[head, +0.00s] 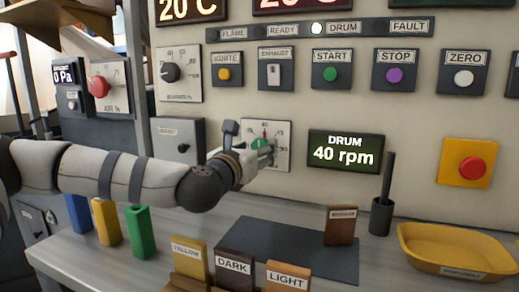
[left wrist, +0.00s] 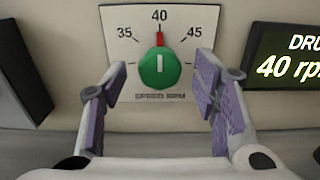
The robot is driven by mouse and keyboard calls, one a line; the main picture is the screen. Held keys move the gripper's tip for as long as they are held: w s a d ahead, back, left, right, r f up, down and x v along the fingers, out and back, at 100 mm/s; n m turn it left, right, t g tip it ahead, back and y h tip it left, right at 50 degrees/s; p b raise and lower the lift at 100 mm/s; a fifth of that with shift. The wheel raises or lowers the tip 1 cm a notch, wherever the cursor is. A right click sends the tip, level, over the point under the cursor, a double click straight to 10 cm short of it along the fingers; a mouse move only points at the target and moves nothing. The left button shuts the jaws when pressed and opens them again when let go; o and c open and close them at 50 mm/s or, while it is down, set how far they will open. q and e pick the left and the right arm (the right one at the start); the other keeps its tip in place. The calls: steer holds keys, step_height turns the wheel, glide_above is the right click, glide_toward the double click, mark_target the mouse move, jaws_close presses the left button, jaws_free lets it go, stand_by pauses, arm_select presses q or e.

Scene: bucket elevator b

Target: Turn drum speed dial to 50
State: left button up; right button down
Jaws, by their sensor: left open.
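The drum speed dial is a green knob (left wrist: 159,68) on a white plate (left wrist: 120,22) with marks 35, 40 and 45 visible. Its red pointer stands at 40. In the head view the plate (head: 281,134) is partly covered by my left gripper (head: 262,153). In the left wrist view my left gripper (left wrist: 162,84) is open, its purple-padded fingers to the left and right of the knob with gaps on both sides. The drum display (head: 345,151) reads 40 rpm. My right gripper is not in view.
Start (head: 331,74), stop (head: 394,75) and zero (head: 463,77) buttons sit above the dial. A red button on a yellow plate (head: 450,173) is at the right. Below are labelled blocks, a dark mat (head: 290,250), a black cup (head: 380,217) and a yellow tray (head: 455,268).

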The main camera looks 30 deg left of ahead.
arm_select(q)
steer(key=shift+x, duration=1.1)
steer(key=c, duration=1.1)
